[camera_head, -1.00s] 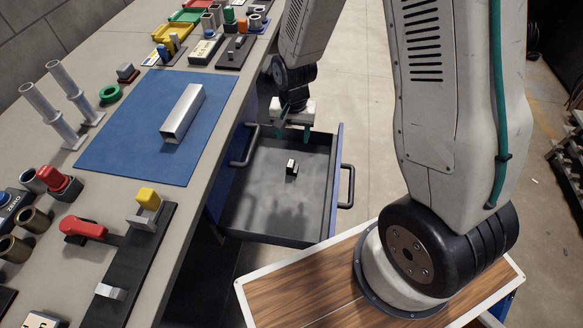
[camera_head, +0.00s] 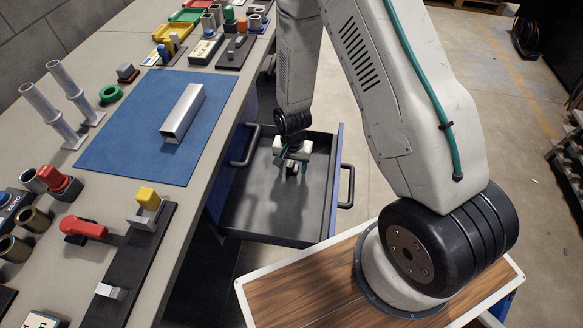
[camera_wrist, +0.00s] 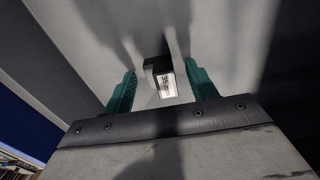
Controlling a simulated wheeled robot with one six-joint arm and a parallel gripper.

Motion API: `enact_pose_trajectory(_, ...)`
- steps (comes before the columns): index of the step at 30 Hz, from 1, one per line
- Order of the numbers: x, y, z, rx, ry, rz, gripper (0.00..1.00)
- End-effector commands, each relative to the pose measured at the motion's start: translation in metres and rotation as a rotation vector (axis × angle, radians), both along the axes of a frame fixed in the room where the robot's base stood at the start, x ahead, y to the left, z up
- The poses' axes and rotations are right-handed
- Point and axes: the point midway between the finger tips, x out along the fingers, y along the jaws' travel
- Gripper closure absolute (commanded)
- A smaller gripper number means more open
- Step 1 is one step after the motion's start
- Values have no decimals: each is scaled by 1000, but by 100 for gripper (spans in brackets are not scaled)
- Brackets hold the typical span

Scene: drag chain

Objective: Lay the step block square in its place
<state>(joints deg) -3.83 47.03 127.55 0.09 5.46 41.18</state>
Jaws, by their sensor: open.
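The step block (camera_wrist: 163,77) is small and dark with a pale, marked face. In the wrist view it lies on the grey drawer floor between the two green fingers of my gripper (camera_wrist: 160,92). The fingers stand open with a gap on each side of the block. In the head view my gripper (camera_head: 291,168) is down inside the open drawer (camera_head: 262,212) and mostly hides the block. I cannot tell how high the fingertips are above the drawer floor.
The drawer has raised walls and a handle (camera_head: 346,186) at its outer side. On the bench, a blue mat (camera_head: 120,135) carries a metal channel bar (camera_head: 184,113). A red toggle clamp (camera_head: 84,228), a yellow-topped stop (camera_head: 148,200) and grey posts (camera_head: 65,118) stand around the mat.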

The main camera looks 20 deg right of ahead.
Motion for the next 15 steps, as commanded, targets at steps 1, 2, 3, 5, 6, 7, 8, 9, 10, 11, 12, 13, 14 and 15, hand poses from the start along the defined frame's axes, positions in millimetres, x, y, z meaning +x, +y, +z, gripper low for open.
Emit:
enact_pose_trajectory(1,0,0,-2,0,0,0,43)
enact_pose_trajectory(2,0,0,-2,0,-1,0,43)
enact_pose_trajectory(3,0,0,-2,0,-1,0,43)
enact_pose_trajectory(5,0,0,-2,0,-1,0,43)
enact_pose_trajectory(6,0,0,-2,0,-1,0,43)
enact_pose_trajectory(7,0,0,-2,0,-1,0,43)
enact_pose_trajectory(8,0,0,-2,0,-1,0,48)
enact_pose_trajectory(9,0,0,-2,0,-1,0,59)
enact_pose_trajectory(10,0,0,-2,0,-1,0,68)
enact_pose_trajectory(11,0,0,-2,0,-1,0,76)
enact_pose_trajectory(12,0,0,-2,0,-1,0,87)
enact_pose_trajectory(13,0,0,-2,0,-1,0,96)
enact_pose_trajectory(14,0,0,-2,0,-1,0,100)
enact_pose_trajectory(15,1,0,-2,0,-1,0,100)
